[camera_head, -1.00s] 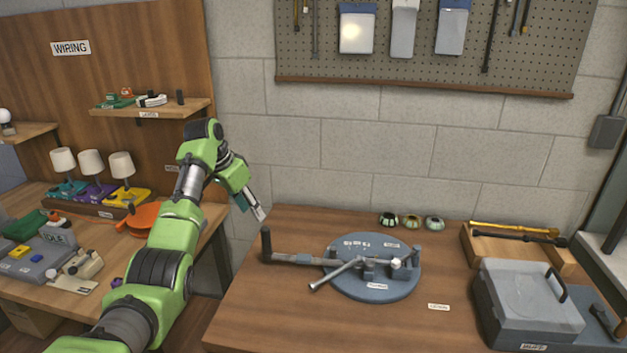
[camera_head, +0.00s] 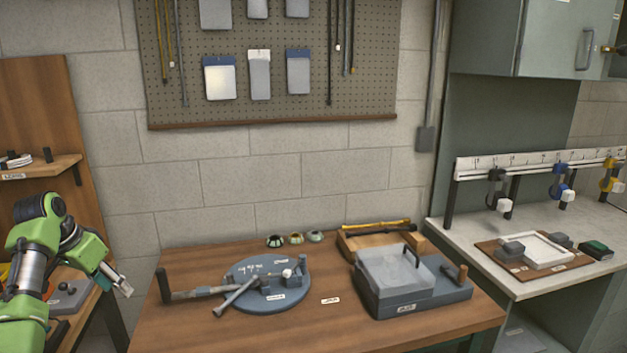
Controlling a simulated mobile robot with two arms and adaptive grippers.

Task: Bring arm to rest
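My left arm comes in at the lower left, and its gripper (camera_head: 117,283) hangs left of the wooden table's left edge, apart from the fixture. Its fingers are small and seen from the side, so I cannot tell whether they are open. I see nothing clearly held. A round blue-grey fixture (camera_head: 262,303) stands on the table (camera_head: 330,333). A long grey bar (camera_head: 195,293) with a dark upright handle reaches left from it, and a shorter grey lever (camera_head: 233,296) lies slanted across its front. My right gripper is not in view.
A grey lidded box (camera_head: 395,278) stands at the table's right, with a wooden tray of yellow and black rods (camera_head: 375,236) behind it. Three small round parts (camera_head: 295,238) sit at the back. A counter (camera_head: 530,285) with a rail is at right. The table's front middle is clear.

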